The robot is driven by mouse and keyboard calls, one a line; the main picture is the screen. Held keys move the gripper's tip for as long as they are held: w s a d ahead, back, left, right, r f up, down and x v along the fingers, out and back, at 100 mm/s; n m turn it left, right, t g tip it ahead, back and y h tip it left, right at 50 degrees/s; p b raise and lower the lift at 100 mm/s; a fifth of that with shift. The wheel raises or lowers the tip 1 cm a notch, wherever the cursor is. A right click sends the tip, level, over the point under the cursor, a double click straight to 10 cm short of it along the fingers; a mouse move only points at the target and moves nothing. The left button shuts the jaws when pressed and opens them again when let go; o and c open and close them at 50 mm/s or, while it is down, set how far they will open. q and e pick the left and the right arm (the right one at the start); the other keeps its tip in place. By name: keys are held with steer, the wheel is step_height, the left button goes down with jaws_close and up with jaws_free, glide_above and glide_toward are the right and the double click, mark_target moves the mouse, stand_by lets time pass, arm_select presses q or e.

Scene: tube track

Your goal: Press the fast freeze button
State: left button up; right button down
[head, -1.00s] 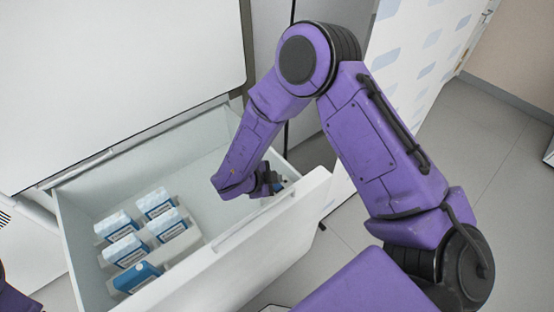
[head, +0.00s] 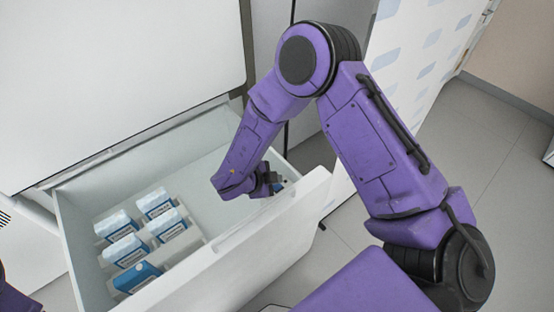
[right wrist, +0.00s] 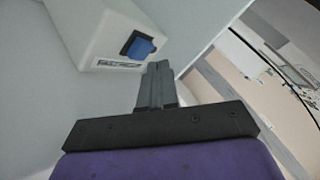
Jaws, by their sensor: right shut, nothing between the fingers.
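The fast freeze button is a blue button (right wrist: 144,46) in a dark frame on a white box (right wrist: 100,30), with a small label below it, in the right wrist view. My right gripper (right wrist: 155,68) is shut and empty. Its fingertips are close below and right of the button; I cannot tell whether they touch it. In the head view the right gripper (head: 275,184) reaches down into the open white drawer (head: 215,262) at its right end, and the button is not clear there. Only a purple bit of my left arm shows at the lower left edge.
Several blue and white boxes (head: 125,249) sit in a white tray (head: 190,248) in the left part of the drawer. The drawer's front panel with its handle is close beside the right gripper. A white cabinet front (head: 110,80) rises behind.

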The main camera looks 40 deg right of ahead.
mark_target(275, 187)
steer(key=shift+f, duration=0.45)
steer(key=shift+s+f, duration=0.15)
steer(key=shift+f, duration=0.25)
stand_by(0.3)
steer(key=shift+r, duration=0.2)
steer(key=shift+w+r+p, duration=0.2)
steer(key=shift+r+p, duration=0.45)
steer(key=shift+r, duration=0.1)
steer(key=shift+r, duration=0.1)
step_height(275, 187, up, 5)
steer(key=p, duration=0.5)
stand_by(0.5)
